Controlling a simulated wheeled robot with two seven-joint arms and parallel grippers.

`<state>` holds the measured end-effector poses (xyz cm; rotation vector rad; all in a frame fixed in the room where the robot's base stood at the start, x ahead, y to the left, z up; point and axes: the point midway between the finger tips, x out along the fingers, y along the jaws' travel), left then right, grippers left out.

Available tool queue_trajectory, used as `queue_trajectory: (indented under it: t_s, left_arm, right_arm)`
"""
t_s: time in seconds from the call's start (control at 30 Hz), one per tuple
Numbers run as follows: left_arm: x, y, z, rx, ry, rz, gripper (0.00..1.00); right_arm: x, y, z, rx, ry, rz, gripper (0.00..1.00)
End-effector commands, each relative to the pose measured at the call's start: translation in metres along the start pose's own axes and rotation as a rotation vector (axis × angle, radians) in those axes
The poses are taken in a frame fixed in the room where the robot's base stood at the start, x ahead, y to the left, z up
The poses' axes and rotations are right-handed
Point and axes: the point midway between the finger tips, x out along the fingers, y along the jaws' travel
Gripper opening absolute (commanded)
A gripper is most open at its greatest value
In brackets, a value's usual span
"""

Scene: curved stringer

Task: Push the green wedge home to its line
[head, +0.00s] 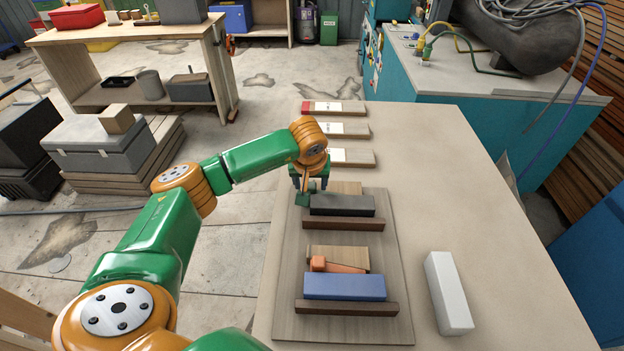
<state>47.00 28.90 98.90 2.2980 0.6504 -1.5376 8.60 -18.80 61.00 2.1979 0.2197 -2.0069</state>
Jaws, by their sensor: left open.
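The green wedge (303,199) is at the left end of the far fixture, beside a dark grey block (342,205). Only its thick green end shows; the rest is hidden by my gripper and the block. My left gripper (311,188) is open, fingers down, right over that end. I cannot tell whether it touches the wedge. The line is not visible. The dark block sits between a wooden block (345,187) behind and a brown strip (343,225) in front, on a wooden board (288,250). My right gripper is not in view.
In the near fixture, an orange wedge (335,266) lies between a wooden block (338,253) and a blue block (345,287). A white block (448,292) lies right of the board. Several labelled strips (342,130) lie at the back. The table's (440,170) right side is mostly clear.

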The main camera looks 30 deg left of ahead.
Motion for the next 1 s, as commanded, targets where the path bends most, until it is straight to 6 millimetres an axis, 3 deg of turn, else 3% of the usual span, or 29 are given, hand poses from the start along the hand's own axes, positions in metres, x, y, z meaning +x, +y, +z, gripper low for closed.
queue_trajectory:
  t_s: [0.2,0.43,1.0]
  left_arm:
    - [0.0018,0.0003,0.0004,0.0,0.0,0.002,0.62]
    - [0.0015,0.0004,0.0003,-0.001,0.0,0.002,0.0]
    - [0.0012,0.0006,0.0003,-0.001,0.0,0.003,0.0]
  right_arm:
    - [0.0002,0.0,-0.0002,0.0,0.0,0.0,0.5]
    - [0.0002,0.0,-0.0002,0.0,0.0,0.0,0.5]
    - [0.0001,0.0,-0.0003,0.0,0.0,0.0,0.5]
